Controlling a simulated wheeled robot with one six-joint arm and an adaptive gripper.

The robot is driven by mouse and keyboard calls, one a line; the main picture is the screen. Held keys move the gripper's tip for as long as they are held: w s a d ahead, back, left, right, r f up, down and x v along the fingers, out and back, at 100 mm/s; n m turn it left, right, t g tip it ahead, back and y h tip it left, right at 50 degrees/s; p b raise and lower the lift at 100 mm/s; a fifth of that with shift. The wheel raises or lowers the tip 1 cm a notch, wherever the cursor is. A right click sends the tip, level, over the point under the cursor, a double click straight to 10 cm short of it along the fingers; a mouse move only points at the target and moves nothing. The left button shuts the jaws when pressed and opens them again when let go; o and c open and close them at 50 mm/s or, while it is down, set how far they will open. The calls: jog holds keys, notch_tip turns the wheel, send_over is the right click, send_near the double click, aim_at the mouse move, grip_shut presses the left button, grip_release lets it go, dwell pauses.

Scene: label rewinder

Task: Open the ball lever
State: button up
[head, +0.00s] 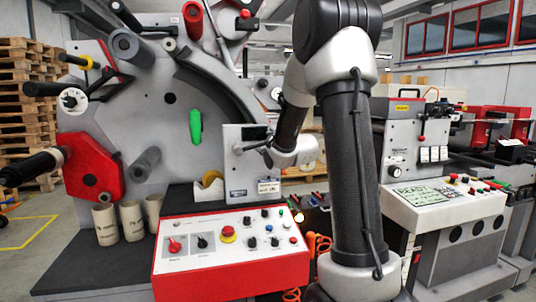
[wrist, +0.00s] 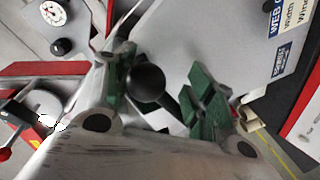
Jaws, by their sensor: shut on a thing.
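The ball lever (wrist: 146,82) shows in the wrist view as a black ball on a dark rod, in front of a grey panel. My gripper (wrist: 163,92) has its green-padded fingers on either side of the lever and is shut on it. In the head view my gripper (head: 266,152) is at the front of a small grey box (head: 236,173) with labels, in the middle of the machine. There the gripper is small and partly hidden by its own wrist, and I cannot make out the ball clearly.
A red and white control panel (head: 230,249) with knobs and buttons stands below the box. A green handle (head: 196,126) is on the machine's grey face plate (head: 160,72). A second console (head: 447,200) stands at the right. A dial gauge (wrist: 53,13) is near the gripper.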

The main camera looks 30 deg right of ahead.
jog(key=shift+w+a+r+n+h, duration=0.1)
jog(key=shift+a+r+n, duration=0.15)
jog(key=shift+r+n, duration=0.35)
jog(key=shift+w+a+r+n+h, duration=0.1)
jog(key=shift+a+r+n, duration=0.25)
jog(key=shift+r, duration=0.35)
jog(key=shift+w+a+r+n+h, duration=0.1)
jog(key=shift+a+r+n, duration=0.05)
jog(key=shift+r+n, duration=0.45)
jog(key=shift+r, duration=0.1)
jog(key=o, duration=1.5)
jog(key=shift+w+a, duration=0.1)
jog(key=shift+o, duration=0.2)
jog(key=shift+f, duration=0.2)
jog(key=shift+s, duration=0.45)
jog(key=s+a+r, duration=0.2)
jog(key=s, duration=0.9)
